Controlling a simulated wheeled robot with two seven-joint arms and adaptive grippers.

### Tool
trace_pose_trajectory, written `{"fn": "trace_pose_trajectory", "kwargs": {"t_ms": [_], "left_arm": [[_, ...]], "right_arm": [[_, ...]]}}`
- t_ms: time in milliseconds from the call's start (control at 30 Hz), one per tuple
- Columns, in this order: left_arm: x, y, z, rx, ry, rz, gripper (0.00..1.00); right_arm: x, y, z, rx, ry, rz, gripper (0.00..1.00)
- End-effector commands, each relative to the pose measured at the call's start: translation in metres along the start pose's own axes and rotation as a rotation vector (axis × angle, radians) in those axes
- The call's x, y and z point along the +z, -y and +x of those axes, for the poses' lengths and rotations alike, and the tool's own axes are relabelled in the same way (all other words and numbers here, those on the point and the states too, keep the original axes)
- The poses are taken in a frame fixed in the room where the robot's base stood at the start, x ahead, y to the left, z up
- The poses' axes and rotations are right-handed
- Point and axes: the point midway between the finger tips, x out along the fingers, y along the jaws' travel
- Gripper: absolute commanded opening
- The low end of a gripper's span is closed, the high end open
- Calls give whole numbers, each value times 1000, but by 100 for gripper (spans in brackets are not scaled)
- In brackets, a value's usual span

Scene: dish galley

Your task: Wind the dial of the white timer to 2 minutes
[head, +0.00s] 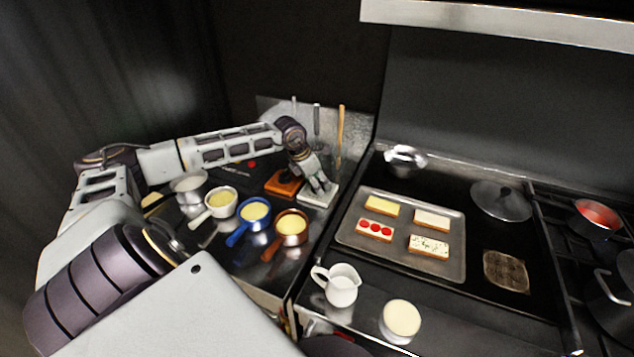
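The white timer (311,199) is a pale, flat-based block on the counter left of the stove, beside an orange-brown block (282,184) of similar shape. My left gripper (321,185) points down over the white timer, its fingertips at or just above its top. The gripper covers most of the timer's top, so the dial and its setting are hidden. I cannot tell whether the fingers touch the dial or are closed on it. My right gripper is not in view.
Several small pans stand in front of the timers, including a blue one (255,211) and a brown one (291,227). Upright utensils (341,130) stand behind. A tray (353,238) of topped slices and a white jug (342,288) are to the right.

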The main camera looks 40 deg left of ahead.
Motion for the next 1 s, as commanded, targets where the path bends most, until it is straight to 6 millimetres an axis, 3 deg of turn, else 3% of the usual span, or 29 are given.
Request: {"fn": "trace_pose_trajectory", "kwargs": {"t_ms": [167, 467, 1000], "left_arm": [[0, 0, 0, 0, 0, 0, 58], [0, 0, -6, 0, 0, 0, 58], [0, -1, -43, 1, -1, 0, 58]], "right_arm": [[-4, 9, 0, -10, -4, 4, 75], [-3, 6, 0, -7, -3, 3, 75], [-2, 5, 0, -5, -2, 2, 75]]}}
